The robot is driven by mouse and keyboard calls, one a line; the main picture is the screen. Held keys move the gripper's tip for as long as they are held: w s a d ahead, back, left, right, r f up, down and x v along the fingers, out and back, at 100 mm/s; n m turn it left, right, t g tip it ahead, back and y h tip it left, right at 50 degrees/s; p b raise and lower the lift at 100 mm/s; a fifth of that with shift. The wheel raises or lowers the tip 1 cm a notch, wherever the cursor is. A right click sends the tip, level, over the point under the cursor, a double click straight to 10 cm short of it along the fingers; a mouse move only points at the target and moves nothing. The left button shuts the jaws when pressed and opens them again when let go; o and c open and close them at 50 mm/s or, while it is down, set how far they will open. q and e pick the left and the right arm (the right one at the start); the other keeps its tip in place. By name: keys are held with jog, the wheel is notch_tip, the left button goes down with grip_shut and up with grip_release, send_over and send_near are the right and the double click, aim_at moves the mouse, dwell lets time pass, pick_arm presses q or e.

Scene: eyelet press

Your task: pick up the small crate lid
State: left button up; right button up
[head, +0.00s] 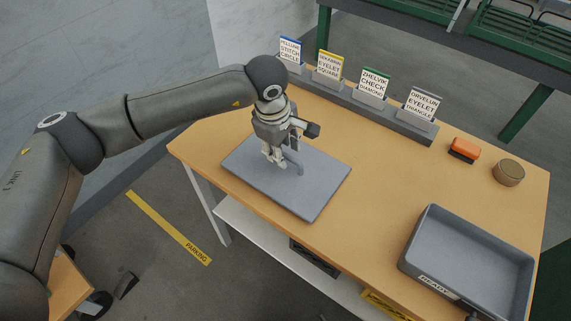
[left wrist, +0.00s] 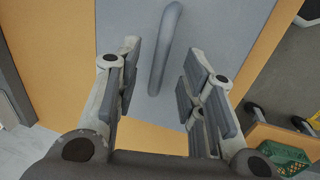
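The small crate lid (head: 318,192) is a flat blue-grey panel lying on the left part of the wooden table. It has a raised bar handle (head: 294,160) near its middle. My left gripper (head: 278,163) points down over the lid at the handle. In the left wrist view, its two fingers (left wrist: 165,82) are apart, with the handle (left wrist: 166,45) between them and clear space on both sides. The lid (left wrist: 215,30) fills the middle of that view. My right gripper does not show.
A grey tray (head: 420,246) marked "READY" stands at the right front. A row of label cards (head: 374,85) in grey holders lines the back edge. An orange-and-black block (head: 464,150) and a round brown tin (head: 508,172) sit at the back right. The table's centre is clear.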

aim_at(284, 154)
pick_arm(q)
jog(key=f, duration=0.3)
jog(key=shift+w+d+f, duration=0.2)
jog(key=shift+w+f, duration=0.05)
grip_shut()
jog(key=shift+r, duration=0.15)
